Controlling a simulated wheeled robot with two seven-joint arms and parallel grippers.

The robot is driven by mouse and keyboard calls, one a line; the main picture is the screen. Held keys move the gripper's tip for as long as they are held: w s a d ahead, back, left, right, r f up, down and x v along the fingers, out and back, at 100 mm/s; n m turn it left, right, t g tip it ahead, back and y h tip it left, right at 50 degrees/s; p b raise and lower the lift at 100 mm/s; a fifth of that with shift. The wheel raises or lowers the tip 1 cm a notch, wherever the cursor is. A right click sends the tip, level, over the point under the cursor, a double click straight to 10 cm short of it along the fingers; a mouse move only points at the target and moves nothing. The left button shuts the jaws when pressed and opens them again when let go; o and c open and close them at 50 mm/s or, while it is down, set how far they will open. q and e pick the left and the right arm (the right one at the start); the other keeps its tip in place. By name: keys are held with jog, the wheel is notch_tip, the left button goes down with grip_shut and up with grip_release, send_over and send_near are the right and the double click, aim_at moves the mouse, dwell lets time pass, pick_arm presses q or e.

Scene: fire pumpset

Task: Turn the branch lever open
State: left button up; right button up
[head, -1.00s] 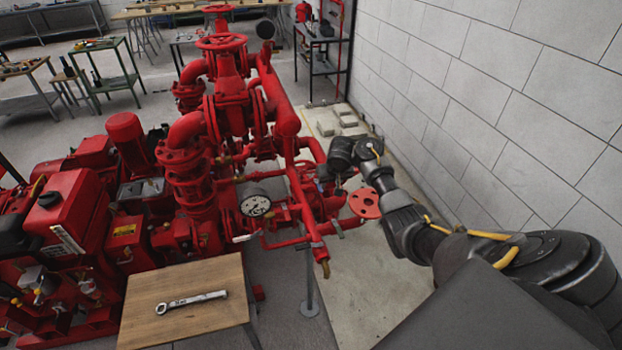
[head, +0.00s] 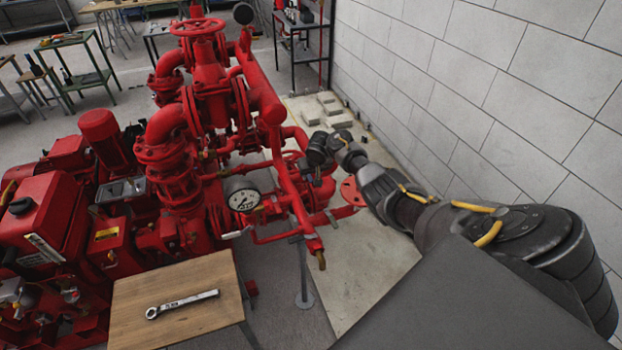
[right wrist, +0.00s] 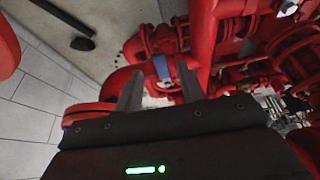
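The red pump set (head: 190,150) fills the left and middle of the head view. My right gripper (head: 317,180) hangs over its front right pipes, its fingers pointing down. In the right wrist view the two fingers of this gripper (right wrist: 160,88) are apart with nothing between the tips. A small pale blue-grey piece, possibly the branch lever (right wrist: 162,68), shows beyond the gap on the red pipework, apart from the fingers. In the head view a small grey lever-like piece (head: 332,219) sits low by the front pipe, below my gripper. My left gripper is not in view.
A pressure gauge (head: 244,200) faces forward beside the pipes. A wooden table (head: 205,318) with a wrench (head: 182,304) stands in front. A red round flange (head: 352,191) is close right of my gripper. The block wall (head: 480,100) bounds the right side.

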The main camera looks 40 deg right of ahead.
jog(key=shift+x, duration=0.9)
grip_shut()
